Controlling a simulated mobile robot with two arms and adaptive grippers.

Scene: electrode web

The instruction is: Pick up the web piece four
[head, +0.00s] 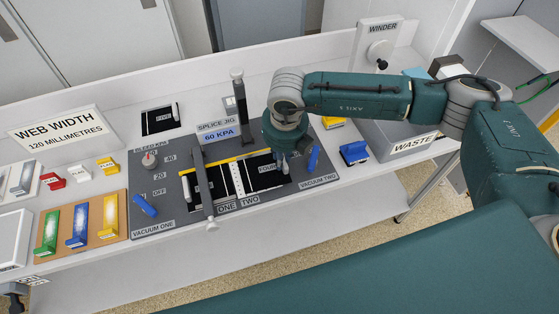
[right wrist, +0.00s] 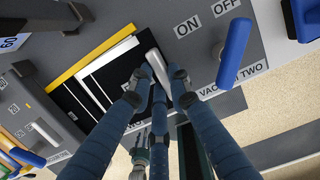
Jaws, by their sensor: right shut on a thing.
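Web piece four (head: 267,168) is a black piece with a white FOUR label, lying on the right of the grey splice jig panel. In the right wrist view a black piece (right wrist: 108,80) with white strips shows left of my fingers. My right gripper (right wrist: 159,75) is shut on a pale grey post at that piece's right edge. The post also shows in the head view (head: 284,167). I cannot tell whether the post is joined to the piece. My wrist partly hides the fingertips in the head view.
A long grey bar (head: 203,180) and a dark upright post (head: 239,95) stand on the jig. The blue VACUUM TWO lever (head: 313,158) is close right of my gripper. The WASTE bin (head: 400,140) stands further right. Coloured holders (head: 79,226) are at left.

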